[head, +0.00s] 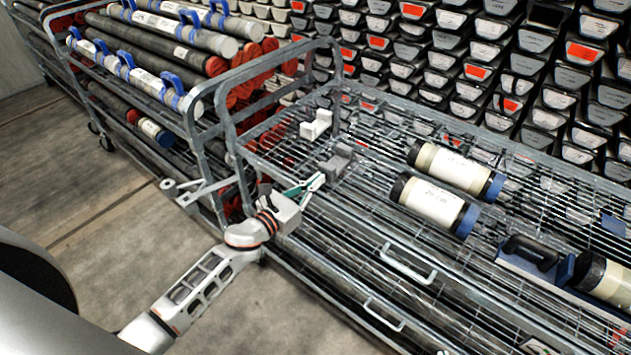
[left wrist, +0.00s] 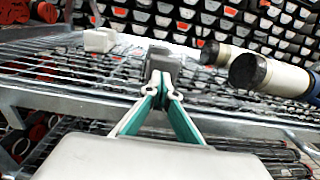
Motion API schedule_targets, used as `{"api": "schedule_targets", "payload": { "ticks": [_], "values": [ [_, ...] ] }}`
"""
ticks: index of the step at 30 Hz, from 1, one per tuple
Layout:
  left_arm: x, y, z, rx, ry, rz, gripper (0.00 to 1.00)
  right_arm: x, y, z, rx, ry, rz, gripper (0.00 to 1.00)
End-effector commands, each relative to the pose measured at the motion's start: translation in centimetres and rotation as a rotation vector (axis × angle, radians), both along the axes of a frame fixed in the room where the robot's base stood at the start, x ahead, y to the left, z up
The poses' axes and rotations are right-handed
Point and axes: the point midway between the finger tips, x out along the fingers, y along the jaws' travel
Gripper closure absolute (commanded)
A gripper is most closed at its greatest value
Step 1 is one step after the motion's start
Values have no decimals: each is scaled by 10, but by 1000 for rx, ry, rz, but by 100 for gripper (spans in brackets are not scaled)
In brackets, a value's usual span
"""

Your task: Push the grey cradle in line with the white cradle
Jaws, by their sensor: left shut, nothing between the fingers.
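The white cradle (head: 316,124) stands on the wire shelf of the cart near its left end frame. It also shows at the upper left of the left wrist view (left wrist: 100,40). The grey cradle (head: 337,163) sits on the same shelf, nearer the front edge and a little to the right of the white one. My left gripper (head: 318,181) is shut and empty, with its fingertips just in front of the grey cradle. In the left wrist view the fingertips (left wrist: 161,84) overlap the lower part of the grey cradle (left wrist: 161,60); I cannot tell whether they touch. My right gripper is not in view.
Two labelled core liners (head: 432,203) (head: 455,169) lie on the shelf to the right. The cart's metal end frame (head: 236,130) rises left of the gripper. Stacked core trays (head: 470,60) fill the back.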

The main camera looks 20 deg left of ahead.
Motion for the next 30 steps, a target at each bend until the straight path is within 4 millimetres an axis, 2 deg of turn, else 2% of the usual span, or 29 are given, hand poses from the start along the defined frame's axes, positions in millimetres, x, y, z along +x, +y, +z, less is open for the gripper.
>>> {"api": "schedule_targets", "payload": {
  "ticks": [10, 23, 30],
  "values": [
    [34, -13, -2, 2, 0, 0, 100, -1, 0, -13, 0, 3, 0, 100],
    [36, -13, 0, 1, 0, 0, 100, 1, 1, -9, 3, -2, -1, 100],
    [37, -4, -1, 2, 0, -1, 100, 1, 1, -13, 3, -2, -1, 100]
  ]
}}
